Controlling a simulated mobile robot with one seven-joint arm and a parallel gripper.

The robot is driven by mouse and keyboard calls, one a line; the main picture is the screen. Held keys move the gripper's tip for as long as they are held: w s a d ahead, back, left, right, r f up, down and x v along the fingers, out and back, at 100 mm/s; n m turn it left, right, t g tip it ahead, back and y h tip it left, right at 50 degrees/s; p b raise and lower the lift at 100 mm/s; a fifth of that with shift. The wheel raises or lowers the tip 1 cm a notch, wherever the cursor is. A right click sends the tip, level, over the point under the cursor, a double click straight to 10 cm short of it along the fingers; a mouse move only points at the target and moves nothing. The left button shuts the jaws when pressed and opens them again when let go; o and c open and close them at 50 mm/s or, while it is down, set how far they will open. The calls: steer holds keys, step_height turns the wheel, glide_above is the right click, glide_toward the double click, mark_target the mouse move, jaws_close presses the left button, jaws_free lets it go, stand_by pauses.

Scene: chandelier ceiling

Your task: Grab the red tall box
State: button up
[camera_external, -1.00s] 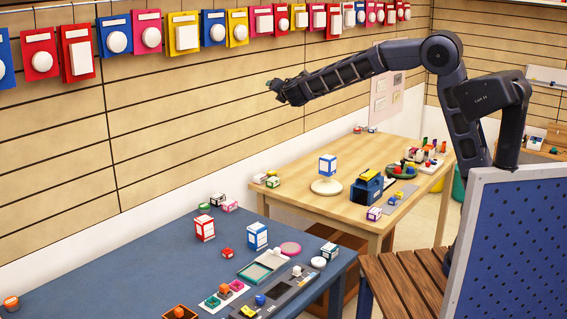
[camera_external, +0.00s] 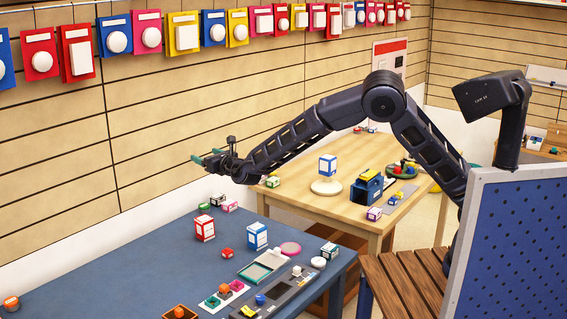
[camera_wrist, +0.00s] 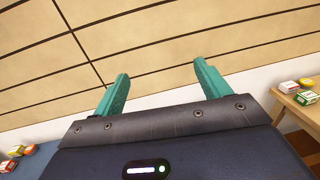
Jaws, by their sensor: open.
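The red tall box (camera_external: 205,228) is red and white and stands upright on the blue table (camera_external: 130,268), left of a blue and white box (camera_external: 257,236). My gripper (camera_external: 203,158) is in the air above the table's back part, higher than the red tall box and apart from it. Its two green fingers are spread with nothing between them, as the wrist view also shows (camera_wrist: 161,85). The wrist view faces the slatted wall, and I cannot make out the red tall box there.
Small boxes (camera_external: 229,206) lie behind the red tall box, and a small red block (camera_external: 227,253) lies in front of it. Trays and a grey device (camera_external: 285,292) fill the table's right front. A wooden table (camera_external: 300,200) adjoins behind. The table's left part is mostly clear.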

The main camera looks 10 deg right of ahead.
glide_toward(201, 216)
steer(key=shift+x, duration=1.15)
steer(key=shift+a, duration=0.1)
steer(key=shift+w+a, duration=0.2)
steer(key=shift+x, duration=3.4)
steer(key=shift+f, duration=0.15)
steer(key=c, duration=1.1)
